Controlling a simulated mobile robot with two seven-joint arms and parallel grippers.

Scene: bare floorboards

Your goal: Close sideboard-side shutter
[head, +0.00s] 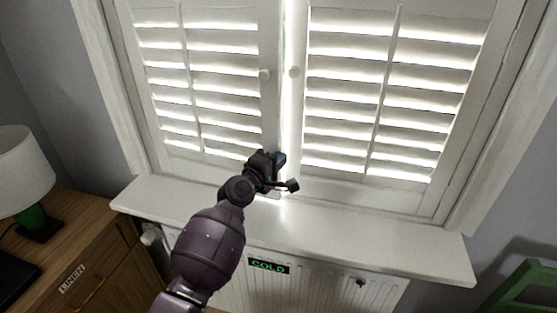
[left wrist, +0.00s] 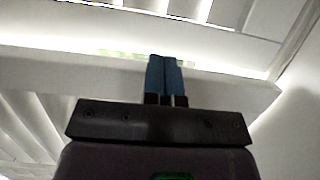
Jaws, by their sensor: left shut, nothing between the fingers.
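The sideboard-side shutter (head: 268,110) is the left white louvred panel in the head view, with a small round knob (head: 264,74) near its inner edge. It stands nearly in line with the other shutter (head: 298,120), and a bright vertical gap shows between them. My left gripper (head: 279,158) is at the low inner edge of the sideboard-side shutter, above the sill. Its blue fingers (left wrist: 166,78) are together and empty in the left wrist view, in front of a white shutter rail. I cannot tell whether they touch it. My right gripper is out of view.
A white sill (head: 380,240) juts out below the shutters, over a radiator (head: 320,287) with a "COLD" sign (head: 268,266). The wooden sideboard (head: 95,245) with a lamp (head: 22,175) stands at left. A green chair (head: 525,285) is at lower right.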

